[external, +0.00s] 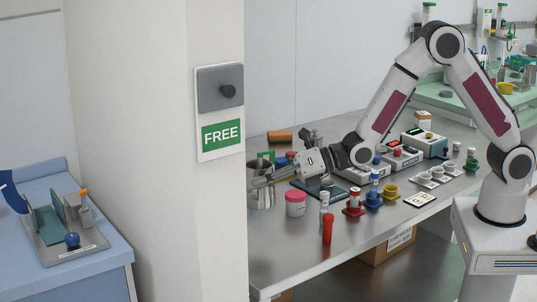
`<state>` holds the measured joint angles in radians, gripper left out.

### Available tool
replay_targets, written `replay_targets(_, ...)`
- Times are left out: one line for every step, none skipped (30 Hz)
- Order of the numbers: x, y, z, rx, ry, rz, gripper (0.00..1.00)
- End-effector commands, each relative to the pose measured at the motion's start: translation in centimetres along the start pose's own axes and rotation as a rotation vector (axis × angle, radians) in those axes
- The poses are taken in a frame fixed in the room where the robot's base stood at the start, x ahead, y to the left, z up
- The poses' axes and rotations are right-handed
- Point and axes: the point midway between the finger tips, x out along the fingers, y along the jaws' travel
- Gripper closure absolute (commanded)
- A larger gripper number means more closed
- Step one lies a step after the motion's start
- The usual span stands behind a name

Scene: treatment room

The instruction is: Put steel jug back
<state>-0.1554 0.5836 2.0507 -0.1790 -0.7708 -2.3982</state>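The steel jug (262,198) is a shiny metal vessel. It stands upright at the left end of the metal workbench, and the wall corner hides part of its left side. My gripper (267,178) reaches left from the arm and lies level with the jug's upper half. A finger crosses the front of the jug. The far finger is not clearly seen, so I cannot tell whether the fingers press on the jug.
A pink-and-white jar (295,204), a red bottle (327,229) and a dark flat plate (319,188) are close to the jug. Several small coloured holders and devices crowd the bench to the right. The wall corner with a FREE sign (221,136) stands at the left.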

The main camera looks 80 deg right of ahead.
Motion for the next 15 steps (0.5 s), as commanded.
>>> replay_targets(0.1,0.0,0.0,0.000,-0.001,0.001,1.00)
replay_targets(0.1,-0.1,-0.1,0.000,-0.001,0.001,1.00)
replay_targets(0.1,-0.2,-0.3,0.000,0.000,0.000,1.00)
replay_targets(0.2,-0.3,-0.4,0.000,0.000,0.000,1.00)
replay_targets(0.3,-0.5,-0.6,0.000,0.000,0.000,1.00)
replay_targets(0.4,-0.7,-0.8,0.000,0.000,0.000,1.00)
replay_targets(0.5,-0.8,-1.1,0.000,0.000,0.000,1.00)
replay_targets(0.5,-1.0,-1.3,0.001,0.001,-0.001,1.00)
replay_targets(0.7,-1.3,-1.7,0.001,0.001,-0.001,1.00)
replay_targets(0.8,-1.5,-2.0,0.001,0.001,-0.001,1.00)
replay_targets(0.9,-1.7,-2.2,0.001,0.001,-0.001,1.00)
replay_targets(1.0,-2.0,-2.6,0.001,0.001,-0.001,1.00)
replay_targets(1.1,-2.2,-2.9,0.001,0.001,-0.001,1.00)
replay_targets(1.2,-2.4,-3.1,0.000,0.001,0.000,1.00)
replay_targets(1.4,-2.6,-3.5,0.000,0.001,-0.001,1.00)
